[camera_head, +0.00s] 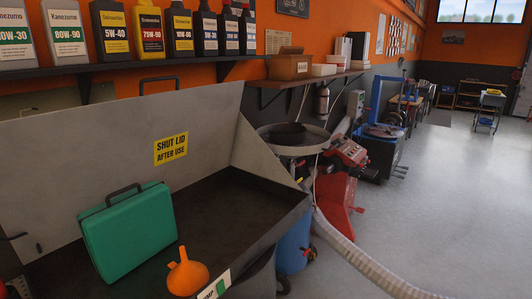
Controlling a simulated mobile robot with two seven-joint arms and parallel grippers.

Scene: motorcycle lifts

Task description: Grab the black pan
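A dark, round, shallow pan (287,132) sits in the wide grey drain bowl (262,137), just beyond the right end of the open metal bin. It is small in view, and I cannot make out a handle. The bowl stands above a blue drum (293,246). Neither of my grippers shows in the head view.
The open bin (284,201) fills the near left, its raised lid (60,147) marked with a yellow sign. A green case (127,231) and an orange funnel (187,274) are in it. A shelf (107,66) holds bottles. A grey hose (360,262) crosses otherwise clear floor.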

